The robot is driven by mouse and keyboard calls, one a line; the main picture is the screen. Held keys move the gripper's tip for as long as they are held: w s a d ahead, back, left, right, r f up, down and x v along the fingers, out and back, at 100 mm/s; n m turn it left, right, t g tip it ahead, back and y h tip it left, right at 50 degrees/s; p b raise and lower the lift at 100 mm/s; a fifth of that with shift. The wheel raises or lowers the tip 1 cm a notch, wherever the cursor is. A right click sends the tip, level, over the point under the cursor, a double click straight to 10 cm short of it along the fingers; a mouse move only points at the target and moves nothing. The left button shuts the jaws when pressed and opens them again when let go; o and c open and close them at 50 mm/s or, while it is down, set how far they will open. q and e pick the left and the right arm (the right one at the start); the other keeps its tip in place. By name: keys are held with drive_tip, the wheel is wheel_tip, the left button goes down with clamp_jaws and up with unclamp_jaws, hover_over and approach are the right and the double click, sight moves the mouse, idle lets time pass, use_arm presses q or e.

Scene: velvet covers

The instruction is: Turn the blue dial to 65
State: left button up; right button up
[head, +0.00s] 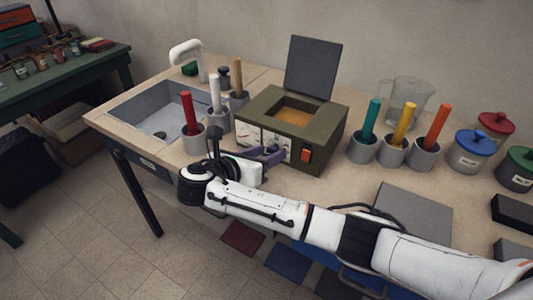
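An olive box (322,140) with a raised dark lid (313,68) stands on the counter. Its front carries white panels with markings (248,136) and an orange switch (305,155). I cannot make out a blue dial; my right gripper and wrist cover part of the front. My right gripper (270,154) is close to the lower front of the box, with its purplish-grey fingers at the panels. Whether it touches anything, or is open or shut, is too small to tell. My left gripper is not in view.
Grey cups with red (191,114), white and brown sticks stand left of the box, near the sink (155,112). Cups with teal (370,118), yellow and orange sticks stand right, before a clear jug (408,98). Lidded jars (470,152) and a grey slab (414,210) lie farther right.

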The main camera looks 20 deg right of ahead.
drive_tip(key=c, duration=1)
drive_tip(key=shift+r+m+p, duration=0.15)
drive_tip(key=shift+m+p, duration=0.15)
drive_tip(key=shift+p, duration=0.35)
drive_tip(key=shift+s+d+m+t+y+p, duration=0.1)
drive_tip(key=shift+m+t+y+p, duration=0.25)
drive_tip(key=shift+p, duration=0.2)
drive_tip(key=shift+m+t+y, duration=0.25)
drive_tip(key=shift+m, duration=0.2)
drive_tip(key=shift+s+d+m+t+y, duration=0.1)
drive_tip(key=shift+m+t+y, duration=0.45)
drive_tip(key=shift+m, duration=0.75)
drive_tip(key=shift+t, duration=0.35)
drive_tip(key=o, duration=1.1)
drive_tip(key=shift+c, duration=0.2)
